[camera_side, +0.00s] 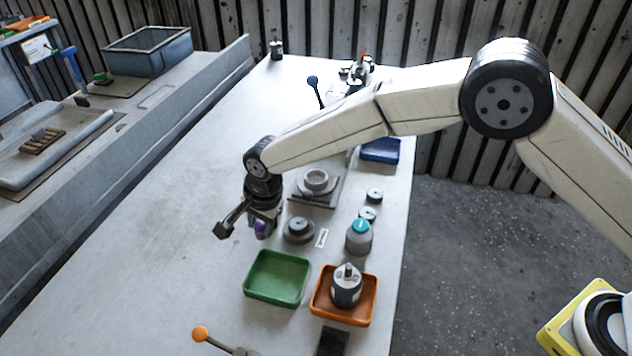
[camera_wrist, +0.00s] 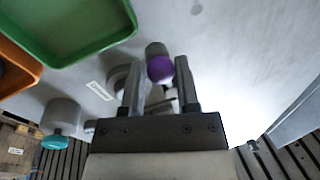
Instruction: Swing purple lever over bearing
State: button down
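The lever's purple knob (camera_wrist: 160,69) sits between the two fingertips of my gripper (camera_wrist: 161,72) in the wrist view and fills the gap. In the side view, the purple knob (camera_side: 261,228) shows low at my gripper, just above the table. The lever's shaft is mostly hidden by my fingers. To the right stands a grey round part with a dark centre (camera_side: 298,228). Behind it, a pale ring-shaped part (camera_side: 317,180) sits on a square plate. I cannot tell for certain which of these holds the bearing.
A green tray (camera_side: 277,278) and an orange tray (camera_side: 323,308) holding a motor (camera_side: 346,287) lie in front. A teal-capped bottle (camera_side: 359,238) and small round parts (camera_side: 374,195) stand right. An orange-knobbed lever (camera_side: 201,333) is nearest. The table left of my gripper is clear.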

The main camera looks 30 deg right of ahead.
dwell(0.4)
jog(key=d+n, duration=0.1)
jog(key=n, duration=0.1)
jog(key=s+d+n, duration=0.1)
jog(key=n, duration=0.1)
jog(key=shift+n+g+y, duration=0.3)
jog(key=d+n, duration=0.1)
jog(key=n, duration=0.1)
jog(key=d+n, duration=0.1)
jog(key=n, duration=0.1)
jog(key=shift+s+d+n+g, duration=0.1)
jog(key=shift+d+n+g, duration=0.1)
jog(key=shift+n+g, duration=0.15)
jog(key=n, duration=0.1)
jog(key=d+n, duration=0.1)
jog(key=d+n+g, duration=0.1)
jog(key=n, duration=0.1)
jog(key=shift+w, duration=0.3)
jog(key=shift+w+d+n+g, duration=0.1)
jog(key=shift+w+d+n, duration=0.15)
jog(key=shift+n, duration=0.55)
jog(key=shift+w+d+n+g, duration=0.15)
jog(key=shift+d+n, duration=0.1)
jog(key=shift+n, duration=0.5)
jog(key=shift+w+d+n+g, duration=0.1)
jog(key=shift+w+d+n, duration=0.15)
jog(key=shift+n, duration=0.55)
jog(key=shift+c, duration=1.9)
grip_release()
